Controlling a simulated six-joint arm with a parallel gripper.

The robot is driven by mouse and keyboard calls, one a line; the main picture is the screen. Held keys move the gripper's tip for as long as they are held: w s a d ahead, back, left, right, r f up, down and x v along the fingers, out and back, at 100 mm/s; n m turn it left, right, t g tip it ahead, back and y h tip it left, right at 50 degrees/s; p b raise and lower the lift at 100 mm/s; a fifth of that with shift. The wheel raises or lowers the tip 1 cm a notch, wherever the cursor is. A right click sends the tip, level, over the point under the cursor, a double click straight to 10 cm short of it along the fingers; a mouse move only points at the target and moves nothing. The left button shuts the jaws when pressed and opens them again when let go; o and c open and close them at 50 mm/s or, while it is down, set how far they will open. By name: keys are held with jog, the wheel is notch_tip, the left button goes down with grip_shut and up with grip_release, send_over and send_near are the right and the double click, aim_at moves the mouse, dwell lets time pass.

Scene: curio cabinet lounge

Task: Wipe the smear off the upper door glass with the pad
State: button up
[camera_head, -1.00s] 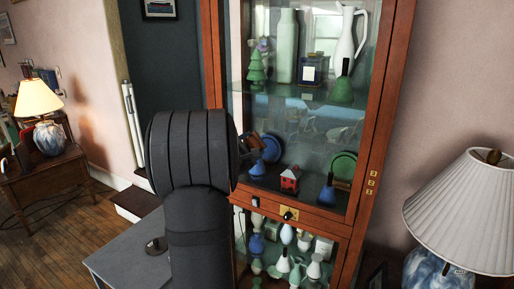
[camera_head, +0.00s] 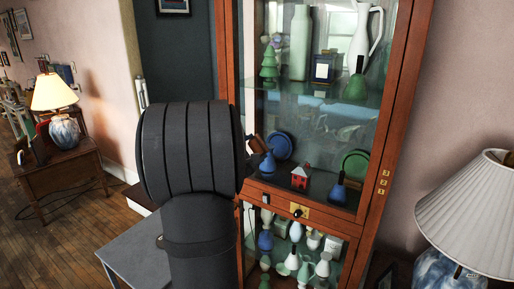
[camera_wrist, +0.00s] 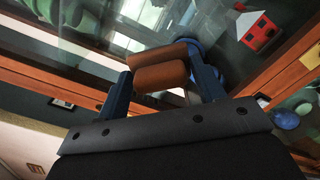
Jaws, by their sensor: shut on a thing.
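The cabinet's upper door glass (camera_head: 325,105) stands in a reddish wooden frame, with ornaments on shelves behind it. I cannot clearly tell the smear from the pale reflections on the glass. The pad (camera_wrist: 160,65) is brown-orange with two rounded rolls, and is held between my gripper's blue fingers (camera_wrist: 163,76) in the wrist view. In the head view, the pad (camera_head: 258,144) shows as a small brown patch just right of my dark arm, which hides most of the gripper. It is at the glass's lower left; I cannot tell whether it touches.
Behind the glass are a red house ornament (camera_head: 301,177), a blue plate (camera_head: 280,147) and a green plate (camera_head: 355,163). The lower door (camera_head: 300,213) has a brass lock. A white-shaded lamp (camera_head: 470,215) stands at right; a grey table (camera_head: 150,255) is at lower left.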

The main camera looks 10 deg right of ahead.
jog(key=shift+a, duration=0.1)
jog(key=shift+v, duration=1.45)
